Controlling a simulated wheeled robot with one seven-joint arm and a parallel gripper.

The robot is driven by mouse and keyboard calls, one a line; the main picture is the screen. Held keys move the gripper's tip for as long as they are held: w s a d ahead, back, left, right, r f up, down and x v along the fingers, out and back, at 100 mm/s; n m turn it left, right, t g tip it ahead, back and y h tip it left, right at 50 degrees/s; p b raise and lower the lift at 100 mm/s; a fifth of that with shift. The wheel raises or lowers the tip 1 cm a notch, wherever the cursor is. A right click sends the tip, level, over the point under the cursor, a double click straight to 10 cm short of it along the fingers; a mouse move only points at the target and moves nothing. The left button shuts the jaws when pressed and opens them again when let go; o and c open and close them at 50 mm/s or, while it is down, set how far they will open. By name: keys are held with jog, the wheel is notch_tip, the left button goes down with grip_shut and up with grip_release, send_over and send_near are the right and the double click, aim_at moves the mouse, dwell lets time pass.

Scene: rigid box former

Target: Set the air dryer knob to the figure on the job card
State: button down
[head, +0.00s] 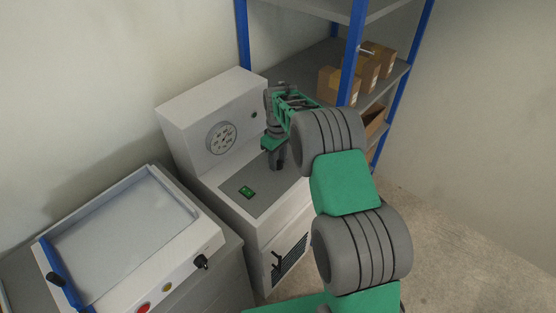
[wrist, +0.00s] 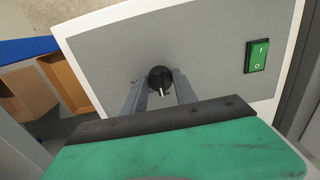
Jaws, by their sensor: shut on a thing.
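The air dryer (head: 205,105) is a pale cabinet with a grey sloping panel (head: 232,182). My gripper (head: 278,165) reaches down to the right part of this panel in the head view and hides the knob there. In the wrist view the black round knob (wrist: 160,77) sits between the two grey fingertips of my gripper (wrist: 160,88), which is shut on it. The knob's white pointer line points down in that view, towards my gripper's body. No scale figures show around it. I cannot make out a job card in either view.
A green rocker switch (head: 247,192) is on the same panel, well apart from the knob. A round perforated fitting (head: 221,137) is on the upright back. A machine with a tray-like top (head: 125,245) stands left. A blue-post shelf with cardboard boxes (head: 338,86) stands behind right.

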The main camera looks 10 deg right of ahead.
aim_at(278, 160)
jog(key=shift+m, duration=0.4)
jog(key=m+b, duration=0.1)
jog(key=m, duration=0.2)
jog(key=shift+m+b, duration=0.3)
jog(key=shift+b, duration=0.1)
jog(key=shift+m+b, duration=0.45)
jog(key=shift+m, duration=1.75)
jog(key=c, duration=1)
grip_release()
jog(key=shift+o, duration=0.2)
notch_tip(278, 160, up, 7)
jog(key=shift+r+b, duration=0.2)
jog(key=shift+b, duration=0.25)
jog(key=shift+r, duration=0.2)
